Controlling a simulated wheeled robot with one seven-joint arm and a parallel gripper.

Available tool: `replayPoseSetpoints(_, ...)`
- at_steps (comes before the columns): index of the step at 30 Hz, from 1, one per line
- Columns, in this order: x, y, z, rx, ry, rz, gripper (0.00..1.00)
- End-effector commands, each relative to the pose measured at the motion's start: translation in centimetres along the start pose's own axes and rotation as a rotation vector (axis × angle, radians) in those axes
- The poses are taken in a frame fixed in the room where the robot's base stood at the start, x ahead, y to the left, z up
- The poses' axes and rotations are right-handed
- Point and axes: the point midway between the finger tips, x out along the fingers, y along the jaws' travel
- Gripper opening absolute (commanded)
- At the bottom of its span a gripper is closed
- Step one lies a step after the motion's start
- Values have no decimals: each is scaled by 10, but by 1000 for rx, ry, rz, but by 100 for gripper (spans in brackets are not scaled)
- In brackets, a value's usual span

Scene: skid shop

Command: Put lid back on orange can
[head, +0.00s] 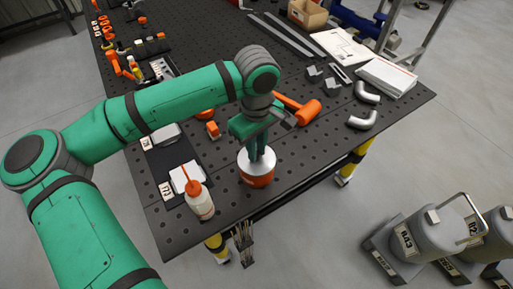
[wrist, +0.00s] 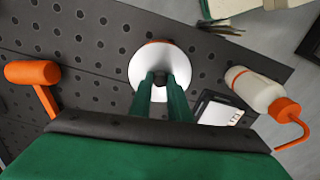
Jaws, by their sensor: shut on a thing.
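The orange can (head: 258,181) stands on the dark perforated table near its front edge. A pale round lid (head: 246,164) is at the top of the can, below my gripper (head: 261,158). In the wrist view the lid (wrist: 147,62) is a white disc, with a thin orange edge of the can (wrist: 155,41) showing beyond it. My gripper (wrist: 160,80) is shut on the lid at a small dark part in its middle. The fingers hide part of the lid. I cannot tell whether the lid rests fully on the can or is slightly above it.
A white bottle with an orange spout (head: 200,199) stands left of the can. An orange mallet (head: 306,112) lies behind it to the right. Silver elbow pipes (head: 362,120) lie farther right. The table between can and pipes is largely clear.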

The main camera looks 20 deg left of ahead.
Motion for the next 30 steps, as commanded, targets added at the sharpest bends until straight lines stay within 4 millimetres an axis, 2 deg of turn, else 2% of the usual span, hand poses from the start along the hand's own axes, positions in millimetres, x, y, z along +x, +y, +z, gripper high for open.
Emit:
replayPoseSetpoints(6,0,0,0,0,0,0,0)
replayPoseSetpoints(7,0,0,0,0,0,0,23)
replayPoseSetpoints(9,0,0,0,0,0,0,38)
replayPoseSetpoints(15,0,0,0,0,0,0,38)
replayPoseSetpoints(18,0,0,0,0,0,0,57)
replayPoseSetpoints(30,-4,0,0,0,0,0,57)
